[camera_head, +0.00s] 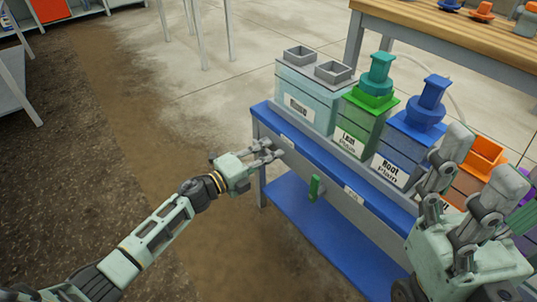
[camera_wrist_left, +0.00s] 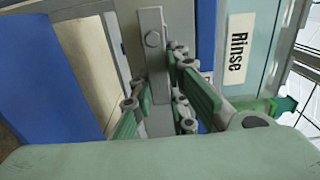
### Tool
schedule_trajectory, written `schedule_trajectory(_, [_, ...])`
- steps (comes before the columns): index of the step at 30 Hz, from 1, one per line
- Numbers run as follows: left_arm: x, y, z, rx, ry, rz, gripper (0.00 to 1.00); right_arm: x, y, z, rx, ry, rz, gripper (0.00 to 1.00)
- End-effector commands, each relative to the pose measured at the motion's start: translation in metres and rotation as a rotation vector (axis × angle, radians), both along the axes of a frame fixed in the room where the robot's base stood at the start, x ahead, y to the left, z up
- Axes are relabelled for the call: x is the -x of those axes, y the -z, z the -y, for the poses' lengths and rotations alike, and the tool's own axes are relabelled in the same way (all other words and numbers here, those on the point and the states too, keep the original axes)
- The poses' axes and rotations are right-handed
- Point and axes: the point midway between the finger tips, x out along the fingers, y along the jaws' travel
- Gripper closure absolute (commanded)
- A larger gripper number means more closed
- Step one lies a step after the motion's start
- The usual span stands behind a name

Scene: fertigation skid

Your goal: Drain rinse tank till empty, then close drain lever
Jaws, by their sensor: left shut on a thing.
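The rinse tank (camera_head: 309,101) is a pale, see-through box at the left end of the skid; its "Rinse" label (camera_wrist_left: 237,48) also shows in the left wrist view. I cannot tell its liquid level. My left gripper (camera_head: 268,152) is at the skid's front below this tank. In the left wrist view its green pads are shut on a flat grey drain lever (camera_wrist_left: 153,60) with a bolt near its upper end. The fingers hide part of the lever. My right gripper (camera_head: 482,160) is raised at the right, fingers apart and empty.
A green handle (camera_head: 314,188) sits on the skid's front, right of my left gripper. The Leaf tank (camera_head: 361,122), Root tank (camera_head: 406,138) and an orange-topped tank (camera_head: 484,158) continue the row. A blue lower shelf (camera_head: 318,232) juts out below. A wooden bench (camera_head: 450,25) stands behind.

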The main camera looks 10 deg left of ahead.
Motion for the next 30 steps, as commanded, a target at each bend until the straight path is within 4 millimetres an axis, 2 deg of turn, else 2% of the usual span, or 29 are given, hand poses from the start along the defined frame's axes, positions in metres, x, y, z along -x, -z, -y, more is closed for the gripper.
schedule_trajectory(4, [0.001, 0.003, 0.0, -0.007, 0.002, -0.001, 1.0, 0.0, 0.0, 0.0, 0.0, 0.0, 0.001, 0.29])
schedule_trajectory(5, [0.001, 0.003, 0.0, -0.007, 0.002, -0.001, 0.85, 0.0, 0.0, 0.0, -0.001, 0.0, 0.002, 0.29])
schedule_trajectory(12, [0.001, 0.002, 0.0, -0.004, 0.001, -0.001, 0.66, 0.001, 0.001, 0.0, 0.006, -0.001, 0.002, 0.29])
schedule_trajectory(23, [0.004, 0.002, -0.004, -0.004, 0.0, -0.001, 0.66, 0.0, 0.002, 0.0, 0.006, -0.001, -0.003, 0.29])
schedule_trajectory(30, [0.038, 0.003, -0.029, -0.007, 0.001, -0.002, 0.66, 0.0, 0.002, 0.0, 0.006, -0.001, -0.001, 0.29])
